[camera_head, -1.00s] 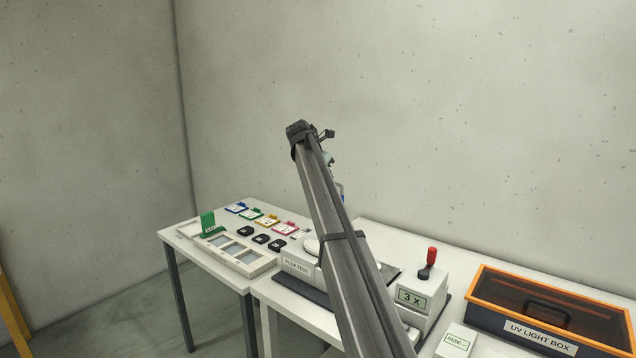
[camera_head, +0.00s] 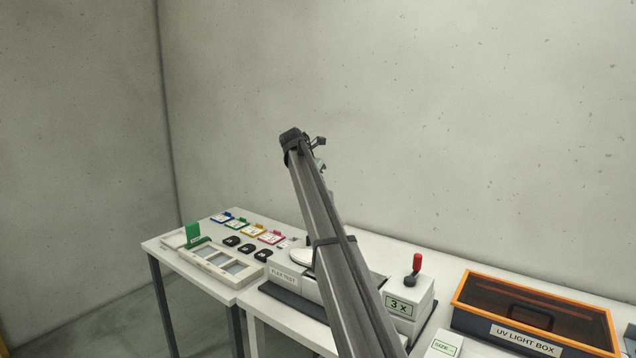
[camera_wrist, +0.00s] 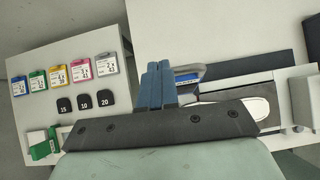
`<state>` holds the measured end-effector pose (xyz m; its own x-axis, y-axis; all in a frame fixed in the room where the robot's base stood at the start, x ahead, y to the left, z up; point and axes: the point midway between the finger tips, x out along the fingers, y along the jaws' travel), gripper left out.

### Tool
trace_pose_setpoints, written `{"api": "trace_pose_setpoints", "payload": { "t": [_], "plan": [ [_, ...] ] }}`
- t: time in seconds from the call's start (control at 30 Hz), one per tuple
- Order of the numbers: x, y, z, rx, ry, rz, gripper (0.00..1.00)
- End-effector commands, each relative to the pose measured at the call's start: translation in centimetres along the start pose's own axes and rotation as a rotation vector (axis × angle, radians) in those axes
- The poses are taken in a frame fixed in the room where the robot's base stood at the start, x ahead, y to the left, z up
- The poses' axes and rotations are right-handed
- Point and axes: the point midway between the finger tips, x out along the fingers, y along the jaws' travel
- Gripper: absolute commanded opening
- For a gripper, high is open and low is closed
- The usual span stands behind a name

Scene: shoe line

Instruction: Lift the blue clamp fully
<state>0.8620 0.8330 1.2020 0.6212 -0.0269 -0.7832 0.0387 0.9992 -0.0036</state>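In the wrist view my gripper (camera_wrist: 158,86) shows as two dark blue-grey fingers close side by side, with nothing visible between them. It looks shut. A bright blue part with a grey looped handle, which looks like the blue clamp (camera_wrist: 189,76), lies just right of the fingertips, at the flex tester. I cannot tell whether the fingers touch it. A white shoe-shaped piece (camera_wrist: 247,108) is partly hidden by my gripper's dark body. In the head view the flex test box (camera_head: 284,277) stands behind my arm, which hides the clamp; the fingers are not clear there.
Coloured tags (camera_wrist: 59,78) and black numbered pads (camera_wrist: 84,101) lie on the left table. A framed tray (camera_head: 212,259) and green stand (camera_head: 193,234) are there too. Right of my arm are a red-knobbed lever box (camera_head: 408,306) and the UV light box (camera_head: 530,315).

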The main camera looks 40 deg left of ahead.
Motion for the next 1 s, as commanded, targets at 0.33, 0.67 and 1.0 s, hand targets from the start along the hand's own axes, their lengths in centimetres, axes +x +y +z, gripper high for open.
{"api": "trace_pose_setpoints", "payload": {
  "t": [0.33,0.67,1.0],
  "plan": [
    [-1.4,0.0,1.1,0.001,-0.004,-0.002,0.00],
    [-6.4,0.2,3.4,0.000,-0.002,0.000,0.00],
    [-9.1,0.1,4.6,0.000,-0.001,0.000,0.00]
  ]
}}
